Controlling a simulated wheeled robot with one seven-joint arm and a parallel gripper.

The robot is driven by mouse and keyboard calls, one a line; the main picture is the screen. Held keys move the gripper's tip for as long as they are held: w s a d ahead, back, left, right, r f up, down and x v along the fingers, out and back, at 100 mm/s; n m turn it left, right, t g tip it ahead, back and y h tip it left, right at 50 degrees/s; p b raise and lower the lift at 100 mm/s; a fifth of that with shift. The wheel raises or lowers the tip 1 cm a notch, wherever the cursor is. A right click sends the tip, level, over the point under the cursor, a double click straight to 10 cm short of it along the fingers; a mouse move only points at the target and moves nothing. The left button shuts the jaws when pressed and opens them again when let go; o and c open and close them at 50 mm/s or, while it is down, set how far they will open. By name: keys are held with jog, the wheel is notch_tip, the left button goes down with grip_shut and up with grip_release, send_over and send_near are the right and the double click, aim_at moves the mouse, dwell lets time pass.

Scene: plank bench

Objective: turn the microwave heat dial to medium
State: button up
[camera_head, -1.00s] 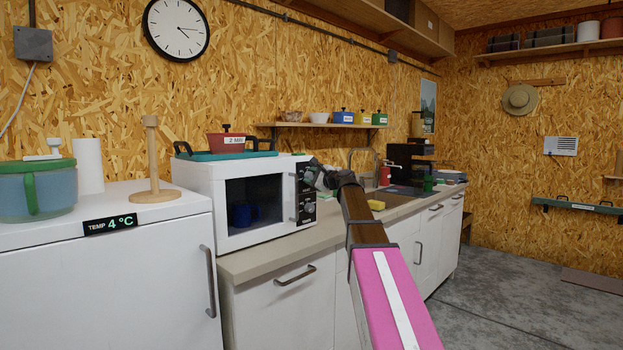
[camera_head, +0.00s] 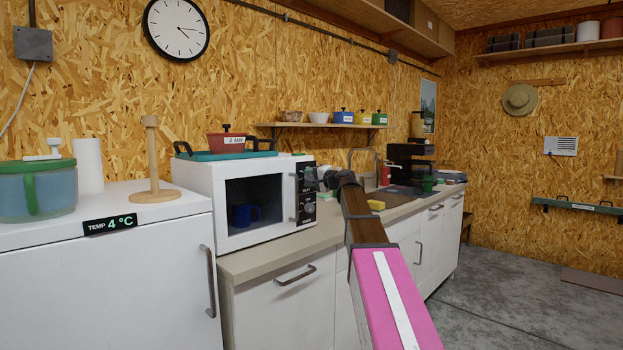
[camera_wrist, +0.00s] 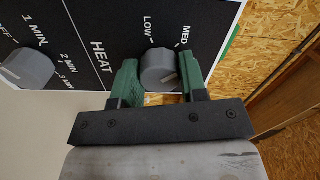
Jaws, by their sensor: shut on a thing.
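The white microwave (camera_head: 262,227) stands on the counter with its black control panel on the right of its door. I cannot clearly tell which mark the dial points to. In the head view my gripper (camera_head: 315,179) is at the panel, and my wrist partly hides it.
A second grey dial (camera_wrist: 28,68) with minute marks lies left of the heat dial. A teal tray (camera_head: 225,155) with a red pot (camera_head: 226,141) rests on the microwave. A blue mug (camera_head: 245,214) shows behind the door window. A yellow sponge (camera_head: 376,205) lies on the counter.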

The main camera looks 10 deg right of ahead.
jog(key=shift+n, duration=1)
jog(key=o, duration=0.9)
jog(key=v, duration=1)
jog(key=shift+s+d, duration=0.2)
jog(key=shift+s, duration=0.15)
